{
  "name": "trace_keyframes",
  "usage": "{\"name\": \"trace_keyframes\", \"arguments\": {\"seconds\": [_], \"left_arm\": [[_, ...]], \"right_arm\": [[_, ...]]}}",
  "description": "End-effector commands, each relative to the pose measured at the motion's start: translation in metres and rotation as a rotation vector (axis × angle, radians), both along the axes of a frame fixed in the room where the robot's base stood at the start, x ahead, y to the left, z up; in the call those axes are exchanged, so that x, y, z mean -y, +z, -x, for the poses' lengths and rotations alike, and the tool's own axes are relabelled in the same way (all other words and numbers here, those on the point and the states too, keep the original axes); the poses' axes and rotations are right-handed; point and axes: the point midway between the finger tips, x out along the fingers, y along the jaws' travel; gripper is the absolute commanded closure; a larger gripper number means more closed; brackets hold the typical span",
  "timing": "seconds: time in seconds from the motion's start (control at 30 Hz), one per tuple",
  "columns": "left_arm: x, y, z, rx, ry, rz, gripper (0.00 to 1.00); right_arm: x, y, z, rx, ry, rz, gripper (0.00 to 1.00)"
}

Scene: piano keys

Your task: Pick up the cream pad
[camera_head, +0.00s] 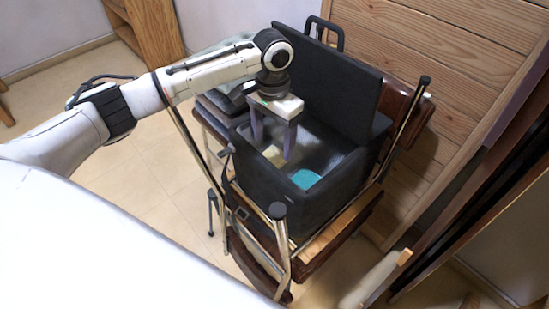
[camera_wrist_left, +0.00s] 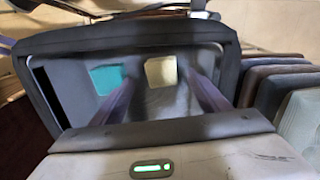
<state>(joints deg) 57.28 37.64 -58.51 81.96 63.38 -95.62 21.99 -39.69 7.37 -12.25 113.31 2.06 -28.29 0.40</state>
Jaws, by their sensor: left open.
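The cream pad (camera_head: 274,157) lies inside an open black case (camera_head: 262,197), with a teal pad (camera_head: 305,179) near it. My left gripper (camera_head: 272,147) points down into the case, open, its two fingers apart and nothing between them that I can see held. In the left wrist view the cream pad (camera_wrist_left: 161,71) shows beyond the fingers, close to the right finger and in the gap between the tips. How high the fingertips are above the cream pad is hard to tell.
The case's raised lid (camera_head: 335,88) stands at the back, and its walls surround the gripper. The case rests on a wood and metal chair frame (camera_head: 355,215). A wooden plank wall (camera_head: 440,60) is at the right. Open tiled floor (camera_head: 150,190) lies to the left.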

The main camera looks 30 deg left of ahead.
Motion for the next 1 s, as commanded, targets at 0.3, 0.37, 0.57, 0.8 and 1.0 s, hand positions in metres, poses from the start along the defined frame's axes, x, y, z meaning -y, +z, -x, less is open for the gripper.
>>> {"name": "trace_keyframes", "arguments": {"seconds": [0.3, 0.37, 0.57, 0.8, 1.0], "left_arm": [[-0.004, -0.043, 0.002, -0.002, -0.001, 0.000, 0.31], [-0.004, -0.048, 0.002, 0.000, -0.001, 0.000, 0.31], [-0.004, -0.052, 0.001, 0.001, -0.001, 0.000, 0.31], [-0.004, -0.052, 0.002, 0.001, -0.001, 0.000, 0.55], [-0.004, -0.052, 0.001, 0.002, -0.001, 0.000, 0.75]], "right_arm": [[0.000, -0.004, -0.002, 0.003, 0.000, 0.001, 0.72], [0.000, -0.004, -0.004, 0.005, 0.000, 0.001, 0.72], [-0.001, 0.001, -0.008, 0.015, 0.000, -0.001, 0.72], [-0.001, 0.001, -0.009, 0.018, 0.000, -0.001, 0.72], [-0.001, 0.001, -0.009, 0.019, 0.000, -0.002, 0.72]]}}
